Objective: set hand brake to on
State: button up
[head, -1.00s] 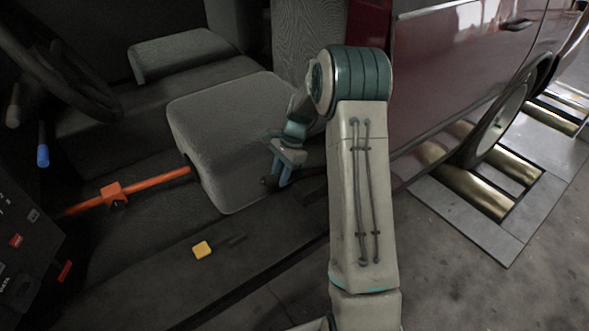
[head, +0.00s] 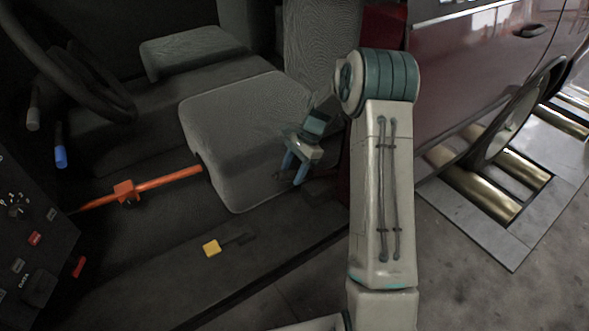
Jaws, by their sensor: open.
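My gripper (head: 294,169) is open and empty, fingers pointing down, at the right side of the grey front seat (head: 235,135) in the open car. I cannot tell which way the brake is set.
An orange bar (head: 160,183) with an orange block runs left from the seat. A dark control panel (head: 30,240) is at lower left, below the steering wheel (head: 60,75). The red car door (head: 470,75) and floor rollers (head: 480,190) are at right.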

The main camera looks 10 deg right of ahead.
jog(key=p+v, duration=0.2)
jog(key=v, duration=0.5)
jog(key=shift+d+r, duration=0.15)
jog(key=shift+r, duration=0.05)
jog(key=shift+r, duration=0.25)
jog(key=s+a+r+n+t+h+p, duration=0.1)
jog(key=s+a+r+n+h+p, duration=0.15)
jog(key=s+r+p, duration=0.6)
jog(key=s+a+r+n+t+h+p, duration=0.15)
jog(key=s+r+n, duration=0.25)
jog(key=r, duration=1)
jog(key=s+r+n+t+p, duration=0.1)
jog(key=s+r+n+p, duration=0.2)
jog(key=s+r+p, duration=0.2)
jog(key=s+r+n+t+h+p, duration=0.1)
jog(key=s+r+n+p, duration=0.3)
jog(key=s, duration=0.8)
jog(key=p+v, duration=0.1)
jog(key=v, duration=0.1)
jog(key=shift+w+r+p, duration=0.3)
jog(key=shift+r+p, duration=0.05)
jog(key=shift+r, duration=0.1)
